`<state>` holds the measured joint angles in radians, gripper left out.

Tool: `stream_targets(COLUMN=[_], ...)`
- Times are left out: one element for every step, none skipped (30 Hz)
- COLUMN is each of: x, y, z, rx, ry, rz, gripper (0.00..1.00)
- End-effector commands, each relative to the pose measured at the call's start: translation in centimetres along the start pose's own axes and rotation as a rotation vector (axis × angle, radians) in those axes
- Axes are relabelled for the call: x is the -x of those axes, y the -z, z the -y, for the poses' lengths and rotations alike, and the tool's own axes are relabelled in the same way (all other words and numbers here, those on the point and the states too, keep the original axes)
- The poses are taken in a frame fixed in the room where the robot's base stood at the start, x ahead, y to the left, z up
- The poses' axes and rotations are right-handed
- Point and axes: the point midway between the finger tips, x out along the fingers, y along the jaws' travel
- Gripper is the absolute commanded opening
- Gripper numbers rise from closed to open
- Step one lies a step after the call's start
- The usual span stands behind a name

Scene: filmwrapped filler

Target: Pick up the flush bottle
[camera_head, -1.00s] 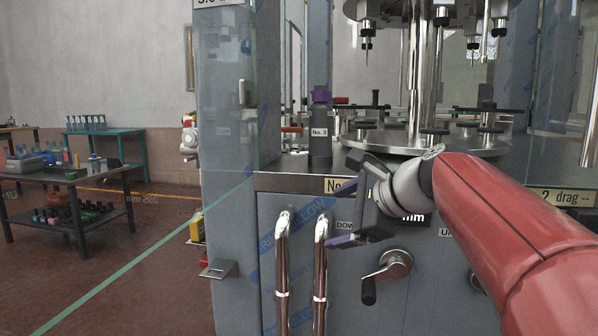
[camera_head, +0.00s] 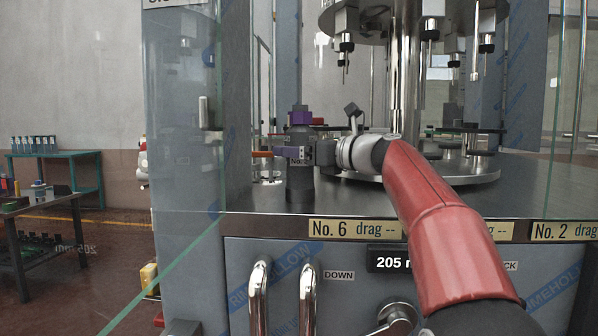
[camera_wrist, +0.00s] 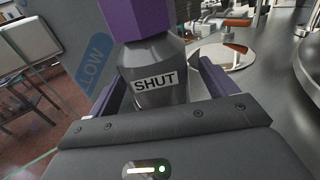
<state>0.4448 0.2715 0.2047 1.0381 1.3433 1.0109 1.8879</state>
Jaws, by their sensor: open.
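A dark grey bottle (camera_head: 300,186) with a purple cap stands upright near the left end of the machine's grey deck. In the wrist view the bottle (camera_wrist: 152,58) shows a label reading "SHUT" and a purple upper part cut off by the frame. My gripper (camera_head: 308,150) is level with the bottle's upper body, reaching in from the right. In the wrist view my gripper (camera_wrist: 160,90) is open, with one purple-lined finger on each side of the bottle. I cannot tell whether either finger touches it. The bottle's base is hidden in the wrist view.
A round metal turntable (camera_head: 462,172) stands right of the bottle, with nozzles (camera_head: 345,45) hanging above. A glass panel and grey cabinet post (camera_head: 185,110) rise at left. Handles (camera_head: 308,290) stick out below the deck. The deck's front strip is clear.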

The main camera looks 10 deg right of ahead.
Motion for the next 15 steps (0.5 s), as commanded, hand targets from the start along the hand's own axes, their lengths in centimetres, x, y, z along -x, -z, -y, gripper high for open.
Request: stream_targets(x=[-0.8, -1.2, -1.5, -1.6, -1.8, -1.9, -1.9, -1.9, -1.9, -1.9, -1.9, -1.9, -1.9, -1.9, -1.9], y=[-0.1, 0.0, -0.1, -0.1, 0.0, 0.0, 0.0, 0.0, 0.0, 0.0, 0.0, 0.0, 0.0, 0.0, 0.0], z=[0.0, -0.1, -0.1, -0.1, -0.1, 0.0, 0.0, 0.0, 0.0, 0.0, 0.0, 0.0, 0.0, 0.0, 0.0], rx=[-0.001, -0.001, 0.000, 0.001, 0.001, 0.002, 0.002, 0.002, 0.002, 0.002, 0.002, 0.002, 0.002, 0.002, 0.002], ry=[-0.002, -0.002, -0.001, 0.000, 0.000, 0.001, 0.002, 0.002, 0.002, 0.002, 0.002, 0.002, 0.002, 0.002, 0.002], rz=[0.000, 0.000, 0.000, 0.000, 0.000, 0.000, 0.000, 0.000, 0.000, -0.001, -0.001, -0.001, -0.001, -0.001, -0.001], gripper=[0.84, 0.84, 0.84, 0.84, 0.84, 0.84, 0.84, 0.84, 0.84, 0.84, 0.84, 0.83, 0.79, 0.75, 0.70])
